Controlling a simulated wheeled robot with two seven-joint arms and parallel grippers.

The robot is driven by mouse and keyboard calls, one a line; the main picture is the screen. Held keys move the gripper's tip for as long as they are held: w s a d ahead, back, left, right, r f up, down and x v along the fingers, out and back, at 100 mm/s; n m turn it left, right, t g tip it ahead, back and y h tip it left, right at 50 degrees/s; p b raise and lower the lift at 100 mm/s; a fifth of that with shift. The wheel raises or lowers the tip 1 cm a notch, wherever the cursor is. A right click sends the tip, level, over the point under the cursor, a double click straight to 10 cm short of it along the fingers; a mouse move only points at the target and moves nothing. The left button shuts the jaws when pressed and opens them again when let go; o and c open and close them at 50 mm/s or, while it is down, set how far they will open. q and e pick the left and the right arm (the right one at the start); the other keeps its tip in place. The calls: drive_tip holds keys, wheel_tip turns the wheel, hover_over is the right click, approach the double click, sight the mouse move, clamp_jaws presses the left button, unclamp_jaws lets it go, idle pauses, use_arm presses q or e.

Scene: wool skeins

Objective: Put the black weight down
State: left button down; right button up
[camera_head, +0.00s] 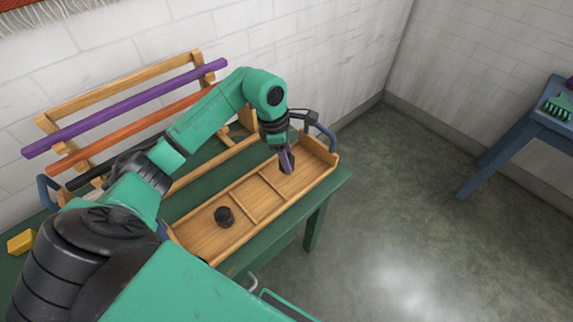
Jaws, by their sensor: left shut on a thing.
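A wooden tray (183,240) with several compartments lies on the green table. A short black cylinder with a knob-like top, looking like a black weight (224,216), stands upright in its near-left compartment. My left gripper (287,163) is over the far-right compartment, pointing down. It is shut on a small dark, purplish thing, mostly hidden by the fingers; I cannot tell exactly what it is, nor whether it touches the tray floor. The gripper is well apart from the black cylinder. My right gripper is not in view.
A wooden rack with a purple bar (125,108) and an orange bar (135,130) stands behind the tray. A yellow block (21,242) lies at far left. The tray's middle compartment looks empty. A blue table (520,130) with a green brush (558,107) stands at right.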

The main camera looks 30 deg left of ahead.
use_arm(q)
drive_tip(key=x, duration=0.2)
drive_tip(key=shift+s+a+f, duration=0.1)
drive_tip(key=shift+s+f, duration=0.15)
drive_tip(key=shift+f, duration=0.2)
drive_tip(key=shift+w+a+f, duration=0.1)
drive_tip(key=shift+f, duration=0.35)
drive_tip(key=shift+c, duration=1.6)
unclamp_jaws()
drive_tip(key=v, duration=1.2)
drive_tip(key=shift+r+b, duration=0.2)
drive_tip(key=shift+b, duration=0.15)
